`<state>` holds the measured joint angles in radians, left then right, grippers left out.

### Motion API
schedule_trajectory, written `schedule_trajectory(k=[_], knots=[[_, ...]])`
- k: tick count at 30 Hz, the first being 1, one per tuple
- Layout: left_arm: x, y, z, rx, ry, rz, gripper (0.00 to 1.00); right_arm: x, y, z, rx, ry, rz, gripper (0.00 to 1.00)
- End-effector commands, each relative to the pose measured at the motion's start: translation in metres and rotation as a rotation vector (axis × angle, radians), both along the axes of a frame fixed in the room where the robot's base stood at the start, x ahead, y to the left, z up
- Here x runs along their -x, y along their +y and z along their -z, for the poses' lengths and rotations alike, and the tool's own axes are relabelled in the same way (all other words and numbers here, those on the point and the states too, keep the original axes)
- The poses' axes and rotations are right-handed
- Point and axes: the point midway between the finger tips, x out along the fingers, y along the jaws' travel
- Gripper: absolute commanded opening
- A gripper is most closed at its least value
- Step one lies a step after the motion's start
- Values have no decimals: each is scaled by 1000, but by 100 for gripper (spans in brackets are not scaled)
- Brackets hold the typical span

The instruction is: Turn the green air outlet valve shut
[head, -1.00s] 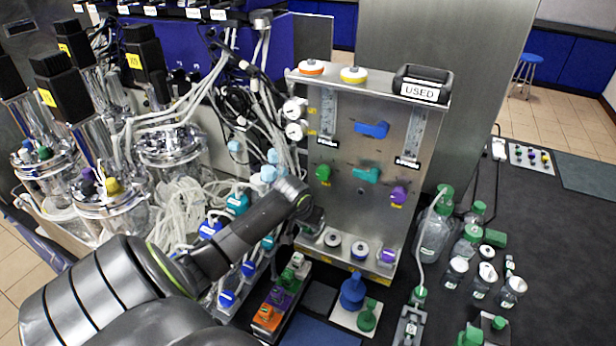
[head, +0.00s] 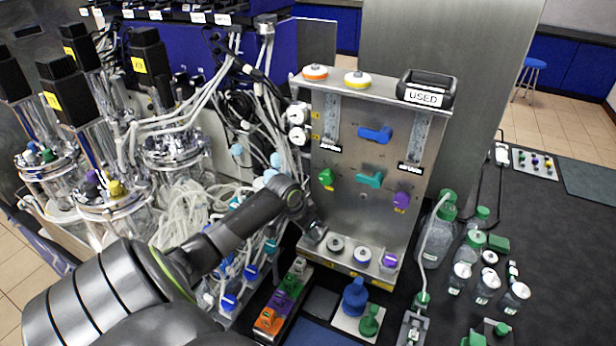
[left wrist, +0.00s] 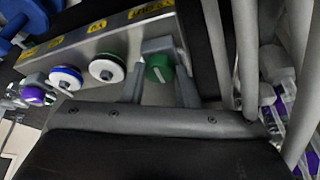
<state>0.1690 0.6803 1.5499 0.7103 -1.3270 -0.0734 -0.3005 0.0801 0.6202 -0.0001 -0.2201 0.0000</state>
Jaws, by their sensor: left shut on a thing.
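A green knob (left wrist: 158,68) sits at the end of a row of knobs on the lower front of the metal panel (head: 345,205). In the left wrist view my left gripper (left wrist: 160,76) has a finger on each side of this knob and is shut on it. In the head view my left gripper (head: 314,234) is at the panel's lower left corner, and the knob is hidden behind it. Another green valve handle (head: 327,179) is higher on the panel's left side, clear of the gripper. My right gripper is not in view.
Beside the held knob are a white-faced knob (left wrist: 107,68), a blue-ringed knob (left wrist: 66,77) and a purple knob (left wrist: 36,95). White tubes (head: 185,212) crowd the panel's left. Bottles with green caps (head: 474,240) stand to its right. A black "USED" box (head: 426,90) is on top.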

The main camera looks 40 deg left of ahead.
Motion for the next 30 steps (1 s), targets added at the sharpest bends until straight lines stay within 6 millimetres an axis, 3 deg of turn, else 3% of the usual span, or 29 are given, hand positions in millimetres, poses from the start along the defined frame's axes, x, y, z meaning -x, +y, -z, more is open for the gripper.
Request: schedule_trajectory(k=[7,8,12,23,30], knots=[[-1,0,-1,-2,-4,2,6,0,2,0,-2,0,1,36],[-1,0,-1,-2,-4,2,32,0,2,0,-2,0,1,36],[-1,0,-1,-1,-3,1,50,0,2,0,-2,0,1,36],[1,1,-3,-2,-2,0,50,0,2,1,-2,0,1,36],[12,2,-29,-7,-2,4,50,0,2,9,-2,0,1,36]])
